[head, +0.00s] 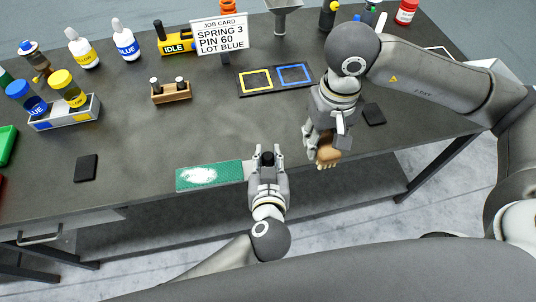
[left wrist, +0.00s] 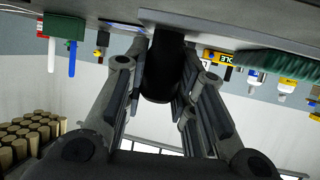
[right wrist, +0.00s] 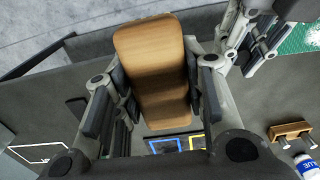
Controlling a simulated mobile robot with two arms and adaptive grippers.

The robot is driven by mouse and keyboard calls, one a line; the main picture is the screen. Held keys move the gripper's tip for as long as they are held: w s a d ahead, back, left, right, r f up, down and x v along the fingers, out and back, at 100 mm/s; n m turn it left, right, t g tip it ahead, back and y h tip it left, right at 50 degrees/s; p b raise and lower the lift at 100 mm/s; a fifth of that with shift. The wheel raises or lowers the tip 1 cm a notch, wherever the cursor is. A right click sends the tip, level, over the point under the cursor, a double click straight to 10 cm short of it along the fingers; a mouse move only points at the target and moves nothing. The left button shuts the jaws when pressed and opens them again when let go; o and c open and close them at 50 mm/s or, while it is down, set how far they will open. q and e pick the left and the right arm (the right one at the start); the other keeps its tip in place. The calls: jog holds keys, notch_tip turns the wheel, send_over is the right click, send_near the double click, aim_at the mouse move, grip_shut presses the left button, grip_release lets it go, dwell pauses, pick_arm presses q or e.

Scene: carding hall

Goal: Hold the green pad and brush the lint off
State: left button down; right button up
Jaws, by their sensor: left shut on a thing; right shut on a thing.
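The green pad (head: 225,175) lies near the front edge of the table, with a patch of white lint (head: 200,175) on its left half. My left gripper (head: 267,160) is at the pad's right end, shut on its dark handle (left wrist: 162,75). The pad's green edge shows in the left wrist view (left wrist: 270,62). My right gripper (head: 318,150) is shut on a wooden brush (right wrist: 155,70), to the right of the pad and apart from it. The brush also shows in the head view (head: 328,153). Its bristles are hidden.
A dark tray with yellow and blue squares (head: 275,92), a small wooden rack (head: 171,92) and a job card (head: 220,35) stand behind. A bottle rack (head: 65,118) and a black slab (head: 86,168) are at left. The table between is clear.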

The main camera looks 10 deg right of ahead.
pick_arm(q)
jog(key=shift+f+b, duration=0.45)
jog(key=shift+f, duration=1.4)
jog(key=c, duration=1.2)
grip_release()
grip_shut()
dwell(0.3)
